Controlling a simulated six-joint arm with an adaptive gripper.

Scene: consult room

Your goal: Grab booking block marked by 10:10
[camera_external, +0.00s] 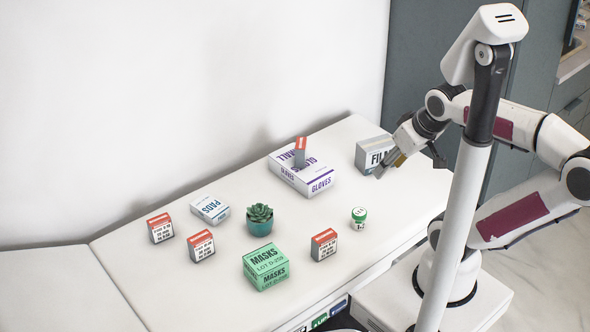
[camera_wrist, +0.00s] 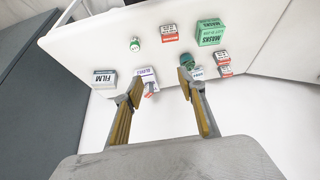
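Several small white booking blocks with red tops are in view; their printed times are too small to read. In the external view, two stand at the left, one (camera_external: 160,228) behind the other (camera_external: 201,245). A third (camera_external: 324,245) stands right of the green masks box, and another (camera_external: 300,152) stands on the gloves box. The wrist view shows blocks at the top middle (camera_wrist: 169,33) and at the right (camera_wrist: 222,57), (camera_wrist: 225,71). My gripper (camera_external: 381,172) is raised by the film box, away from the blocks. Its fingers (camera_wrist: 160,79) are apart and empty.
The gloves box (camera_external: 312,179) lies towards the back and the film box (camera_external: 368,153) at the right. A pads box (camera_external: 210,209), potted plant (camera_external: 259,221), green masks box (camera_external: 266,267) and small green-and-white container (camera_external: 359,218) share the white couch top (camera_external: 180,290). A wall runs behind.

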